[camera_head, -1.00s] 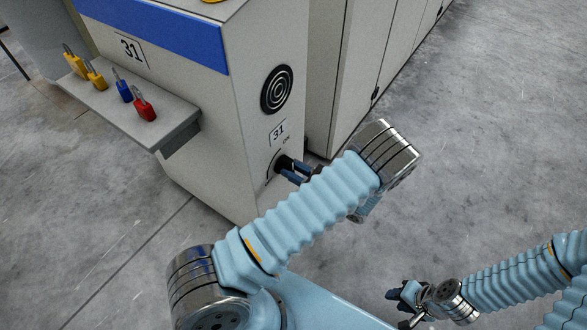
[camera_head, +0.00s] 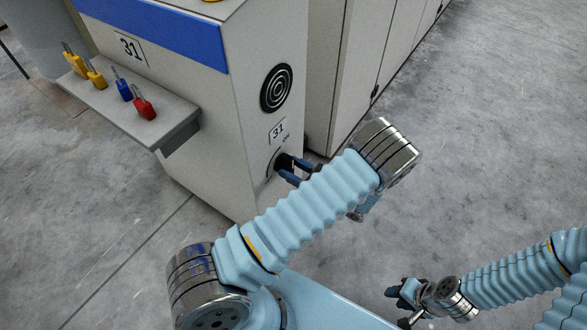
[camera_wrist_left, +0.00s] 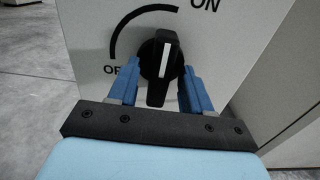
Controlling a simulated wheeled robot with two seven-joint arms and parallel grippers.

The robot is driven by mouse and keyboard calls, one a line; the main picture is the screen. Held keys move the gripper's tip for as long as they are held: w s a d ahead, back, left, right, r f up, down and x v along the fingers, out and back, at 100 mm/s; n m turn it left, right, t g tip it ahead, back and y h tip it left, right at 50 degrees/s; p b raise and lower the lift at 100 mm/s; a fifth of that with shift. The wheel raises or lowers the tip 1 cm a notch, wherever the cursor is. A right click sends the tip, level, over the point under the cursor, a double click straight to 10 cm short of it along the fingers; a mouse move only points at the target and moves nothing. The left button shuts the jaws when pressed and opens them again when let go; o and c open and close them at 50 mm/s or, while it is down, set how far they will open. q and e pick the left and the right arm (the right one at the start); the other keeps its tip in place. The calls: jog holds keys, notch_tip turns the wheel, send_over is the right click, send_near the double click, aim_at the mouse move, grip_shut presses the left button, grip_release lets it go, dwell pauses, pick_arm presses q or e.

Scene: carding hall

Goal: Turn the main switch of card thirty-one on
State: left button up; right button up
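The main switch is a black rotary knob with a white line (camera_wrist_left: 161,62) on the grey cabinet side of card 31. It also shows in the head view (camera_head: 282,163), partly covered by my gripper. In the wrist view an arc runs from OFF at the left to ON at the upper right. The white line points up and slightly right, towards the arc's ON end. My left gripper (camera_head: 297,172) is at the knob, its blue fingers apart on either side of it (camera_wrist_left: 162,80), with gaps showing beside the handle. My right gripper (camera_head: 402,302) is low at the right, away from the cabinet.
A shelf (camera_head: 170,135) on the cabinet front holds yellow, blue (camera_head: 122,88) and red (camera_head: 143,104) padlocks. A round black ringed disc (camera_head: 277,88) and a 31 label (camera_head: 278,131) are above the switch. Taller grey cabinets (camera_head: 355,60) stand behind. The floor at right is clear.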

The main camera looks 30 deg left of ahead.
pick_arm(q)
jog(key=s+d+b, duration=0.1)
jog(key=d, duration=1.2)
jog(key=shift+d, duration=0.35)
